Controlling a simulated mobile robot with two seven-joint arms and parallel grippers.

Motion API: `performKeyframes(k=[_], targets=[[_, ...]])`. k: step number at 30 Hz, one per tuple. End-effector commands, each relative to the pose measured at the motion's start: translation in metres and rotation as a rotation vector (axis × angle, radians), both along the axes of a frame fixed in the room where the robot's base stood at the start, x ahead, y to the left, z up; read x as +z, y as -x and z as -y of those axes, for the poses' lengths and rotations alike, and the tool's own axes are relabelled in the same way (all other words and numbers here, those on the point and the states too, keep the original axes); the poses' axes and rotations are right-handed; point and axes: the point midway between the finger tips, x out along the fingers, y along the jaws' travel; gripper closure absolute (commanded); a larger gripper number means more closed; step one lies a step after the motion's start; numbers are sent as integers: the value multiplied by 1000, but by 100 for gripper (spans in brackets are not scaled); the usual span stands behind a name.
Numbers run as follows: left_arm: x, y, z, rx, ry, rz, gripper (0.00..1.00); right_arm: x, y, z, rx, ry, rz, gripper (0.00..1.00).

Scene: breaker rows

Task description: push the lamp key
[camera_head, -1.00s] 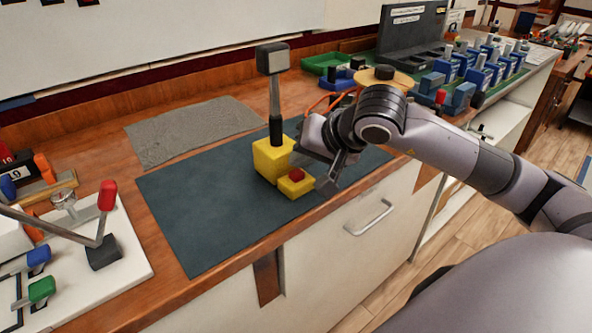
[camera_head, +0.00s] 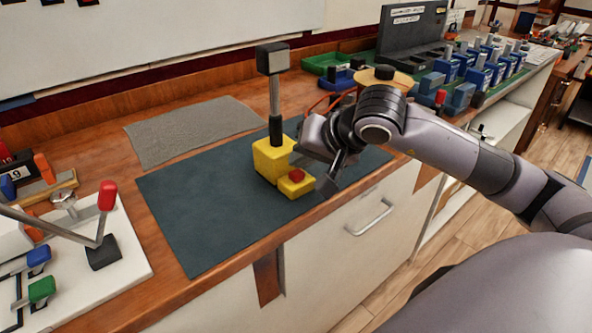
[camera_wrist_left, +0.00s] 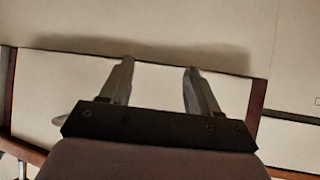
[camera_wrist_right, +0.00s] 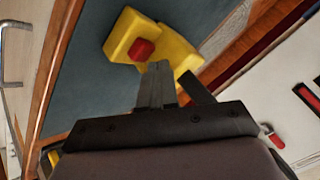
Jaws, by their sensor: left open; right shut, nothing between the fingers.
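The red lamp key (camera_head: 297,175) sits on a small yellow block (camera_head: 291,188) on the dark mat. Beside it stands a larger yellow block (camera_head: 270,160), bearing an upright post with a grey lamp head (camera_head: 272,58). My right gripper (camera_head: 329,186) is shut and empty, just right of the key and apart from it in the head view. In the right wrist view the key (camera_wrist_right: 141,49) lies just beyond the shut fingertips (camera_wrist_right: 160,68). My left gripper (camera_wrist_left: 158,66) is open and empty, seen only in the left wrist view, before pale panels.
The dark mat (camera_head: 205,215) is clear left of the yellow blocks. A grey cloth (camera_head: 190,130) lies behind it. A white board with a red-tipped lever (camera_head: 107,195) stands at left. Blue breakers (camera_head: 478,75) stand in rows at back right. A drawer handle (camera_head: 370,218) projects below.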

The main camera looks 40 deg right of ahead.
Motion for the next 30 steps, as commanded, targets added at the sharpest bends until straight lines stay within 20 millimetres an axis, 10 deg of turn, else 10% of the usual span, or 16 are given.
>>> performKeyframes(k=[30], targets=[[-14,0,1,-2,1,0,38,-10,0,0,0,0,0,100]])
